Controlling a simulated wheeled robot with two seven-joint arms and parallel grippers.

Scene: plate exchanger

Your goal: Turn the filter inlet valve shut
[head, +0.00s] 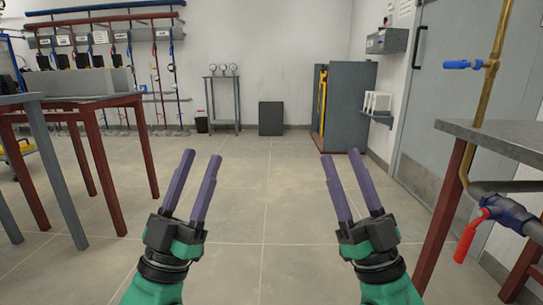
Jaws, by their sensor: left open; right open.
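Two lever valves show at the right, and no label tells me which is the filter inlet valve. One has a blue handle (463,64) pointing left from an upright brass pipe (490,95). The other has a dark blue body (508,212) below the bench top, with a red lever (469,238) hanging down and to the left. My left gripper (202,157) is open and empty over the floor. My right gripper (341,156) is open and empty, left of both valves and apart from them.
A grey-topped bench (490,138) with red legs stands at the right. Red-framed tables (95,102) stand at the left. The middle floor is clear.

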